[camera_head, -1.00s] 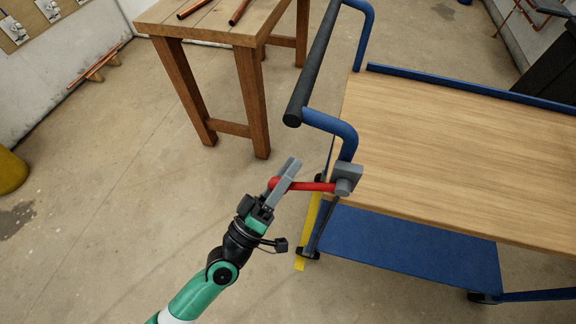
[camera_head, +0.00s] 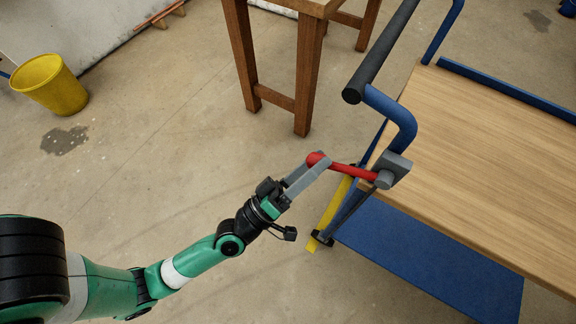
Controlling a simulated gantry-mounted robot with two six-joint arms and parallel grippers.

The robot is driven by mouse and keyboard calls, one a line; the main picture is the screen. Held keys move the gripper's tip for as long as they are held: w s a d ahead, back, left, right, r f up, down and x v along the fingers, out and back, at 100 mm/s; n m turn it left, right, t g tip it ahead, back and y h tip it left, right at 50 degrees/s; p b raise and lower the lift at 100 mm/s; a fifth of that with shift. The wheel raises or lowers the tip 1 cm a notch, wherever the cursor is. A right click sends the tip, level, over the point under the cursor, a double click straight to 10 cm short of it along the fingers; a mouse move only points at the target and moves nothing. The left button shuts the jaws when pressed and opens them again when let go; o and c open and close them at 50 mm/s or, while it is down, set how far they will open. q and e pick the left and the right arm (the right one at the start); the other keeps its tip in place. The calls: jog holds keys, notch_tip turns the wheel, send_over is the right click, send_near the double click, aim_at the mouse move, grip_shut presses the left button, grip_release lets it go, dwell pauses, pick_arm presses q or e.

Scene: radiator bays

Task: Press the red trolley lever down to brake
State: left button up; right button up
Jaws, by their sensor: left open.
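The red lever (camera_head: 352,171) sticks out leftward from a grey mount (camera_head: 394,170) at the corner of the blue trolley (camera_head: 430,255). Its rounded red end is slightly higher in the picture than its mount end. My left gripper (camera_head: 313,173) is open, with its grey fingers at the lever's free end. One finger overlaps the lever end in the picture; I cannot tell whether they touch. My right gripper is not in view.
The trolley has a dark push handle (camera_head: 380,55) and a wooden top (camera_head: 490,150). A yellow strip (camera_head: 329,215) lies below the lever. A wooden table (camera_head: 277,98) stands behind, and a yellow bucket (camera_head: 50,85) stands far left. The floor between is clear.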

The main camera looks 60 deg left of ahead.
pick_arm(q)
jog(key=v, duration=0.7)
jog(key=shift+s, duration=0.4)
